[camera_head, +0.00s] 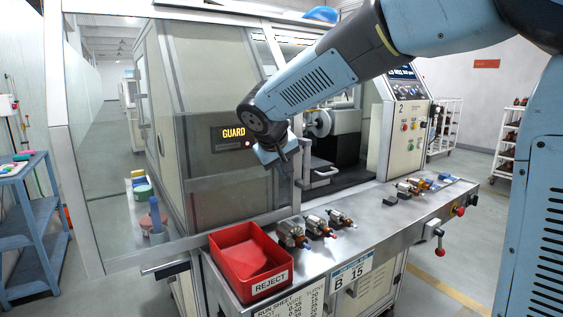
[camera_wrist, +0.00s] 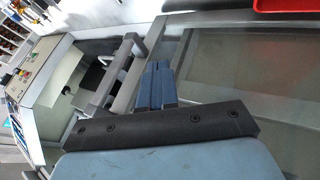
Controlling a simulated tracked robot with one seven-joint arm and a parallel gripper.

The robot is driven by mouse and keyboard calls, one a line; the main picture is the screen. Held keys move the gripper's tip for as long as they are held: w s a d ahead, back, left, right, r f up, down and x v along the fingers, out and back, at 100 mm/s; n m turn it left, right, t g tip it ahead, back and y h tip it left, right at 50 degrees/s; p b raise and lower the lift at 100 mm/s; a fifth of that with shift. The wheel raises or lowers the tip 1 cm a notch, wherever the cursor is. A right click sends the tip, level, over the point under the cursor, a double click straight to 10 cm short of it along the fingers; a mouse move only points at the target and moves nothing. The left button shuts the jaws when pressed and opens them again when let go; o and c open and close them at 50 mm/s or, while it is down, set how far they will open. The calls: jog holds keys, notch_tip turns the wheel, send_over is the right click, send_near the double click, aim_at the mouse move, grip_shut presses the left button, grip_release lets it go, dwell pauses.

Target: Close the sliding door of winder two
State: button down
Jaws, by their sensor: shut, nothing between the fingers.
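The sliding door (camera_head: 222,185) of winder two is a framed glass panel slid to the left, leaving the machine opening at its right uncovered. Its grey bar handle (camera_head: 320,176) stands at the door's right edge; the handle also shows in the wrist view (camera_wrist: 112,75), left of my fingers. My gripper (camera_head: 283,160) is in front of the door's right part, just left of the handle in the head view. In the wrist view my gripper (camera_wrist: 157,66) has its blue fingers together and empty, beside the handle with a gap visible. Contact with the door cannot be told.
A red reject bin (camera_head: 246,262) and several armatures (camera_head: 318,226) lie on the steel shelf (camera_head: 375,222) below the door. An amber display (camera_head: 233,133) reads "GUARD", the rest hidden by my arm. The control panel (camera_head: 408,130) marked 2 stands right of the opening.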

jog(key=shift+w+d+f, duration=0.55)
jog(key=shift+w+d, duration=0.15)
jog(key=shift+w, duration=0.1)
jog(key=shift+w+d+f, duration=0.6)
jog(key=shift+w+d, duration=0.05)
jog(key=shift+w, duration=0.15)
jog(key=shift+w+d+f, duration=0.55)
jog(key=shift+w+d, duration=0.15)
jog(key=shift+w, duration=0.1)
jog(key=shift+w, duration=0.1)
